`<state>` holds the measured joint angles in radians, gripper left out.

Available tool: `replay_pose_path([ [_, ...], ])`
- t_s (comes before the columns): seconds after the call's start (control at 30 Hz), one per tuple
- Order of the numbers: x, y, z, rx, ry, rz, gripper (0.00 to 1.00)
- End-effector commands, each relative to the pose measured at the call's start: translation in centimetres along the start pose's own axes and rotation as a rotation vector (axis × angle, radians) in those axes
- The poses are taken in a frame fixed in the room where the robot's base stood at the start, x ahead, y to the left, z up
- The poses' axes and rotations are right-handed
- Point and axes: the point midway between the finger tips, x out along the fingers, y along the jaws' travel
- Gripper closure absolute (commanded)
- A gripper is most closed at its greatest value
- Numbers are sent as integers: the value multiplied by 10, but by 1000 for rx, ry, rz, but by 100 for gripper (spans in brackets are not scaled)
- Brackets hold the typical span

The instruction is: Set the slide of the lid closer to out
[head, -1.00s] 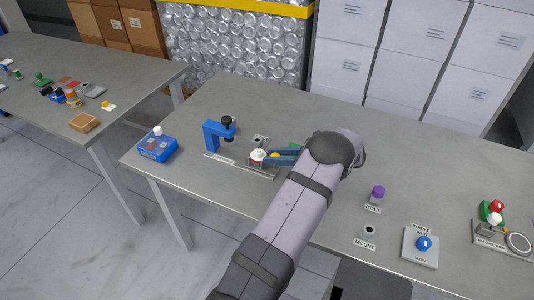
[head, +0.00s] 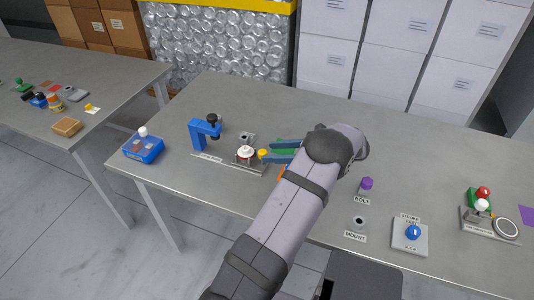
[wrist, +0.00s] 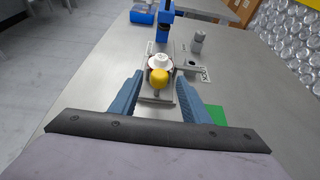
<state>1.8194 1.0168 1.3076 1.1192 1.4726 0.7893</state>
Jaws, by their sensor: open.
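The lid closer has a blue arch (head: 196,133) with a black knob on top, standing on a grey base plate. Its slide carries a white, red-edged round piece (head: 245,151) clear of the arch, on the side toward my gripper. The slide's yellow knob (head: 263,153) sticks out at that end; it also shows in the wrist view (wrist: 159,77). My gripper (head: 272,151) is open, its blue fingers spread either side of the knob's line and apart from it. In the wrist view the arch (wrist: 166,14) stands beyond the white piece (wrist: 160,62).
A grey cylinder (wrist: 198,40) stands beside the plate. A green patch (wrist: 216,114) lies by my right finger. A blue box (head: 144,150) with a white knob is at the left. The purple bolt (head: 366,184), mount (head: 359,222) and blue button box (head: 411,236) are at the right.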

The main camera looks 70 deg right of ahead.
Motion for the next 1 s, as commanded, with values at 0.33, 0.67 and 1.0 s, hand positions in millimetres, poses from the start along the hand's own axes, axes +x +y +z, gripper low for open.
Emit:
replay_pose_path([
  [0.33,-31,0,0,0,1,-1,57],
  [0.67,-32,0,0,0,1,0,57],
  [1.0,-6,10,26,-49,61,57,57],
])
